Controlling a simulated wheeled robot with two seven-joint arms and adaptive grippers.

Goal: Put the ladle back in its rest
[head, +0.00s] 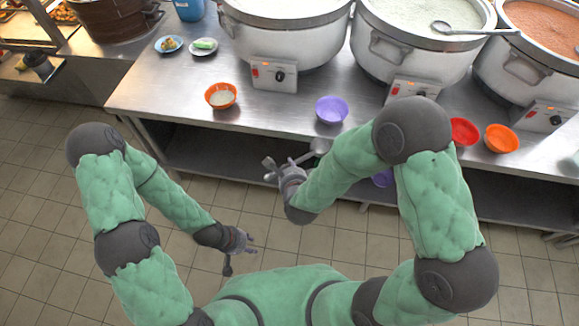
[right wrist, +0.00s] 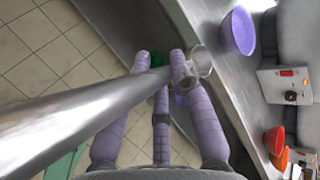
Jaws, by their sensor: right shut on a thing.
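A metal ladle (right wrist: 70,125) is in my right gripper (right wrist: 160,62). In the right wrist view its thick-looking shaft runs from the lower left to between the purple fingers, which are shut on it. A rounded metal piece, apparently its bowl (right wrist: 202,62), shows just past the fingers. In the head view my right gripper (head: 273,170) is in front of the table's front edge, with the bowl (head: 319,147) to its right. My left gripper (head: 242,252) is lower, over the floor, fingers apart and empty. I cannot make out the ladle's rest.
Large stockpots (head: 285,50) stand along the metal table (head: 180,85). Another ladle (head: 442,27) lies across the middle pot's rim. An orange bowl (head: 221,96), a purple bowl (head: 331,110) and a red bowl (head: 464,132) stand near the front edge. A lower shelf (head: 210,155) is underneath.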

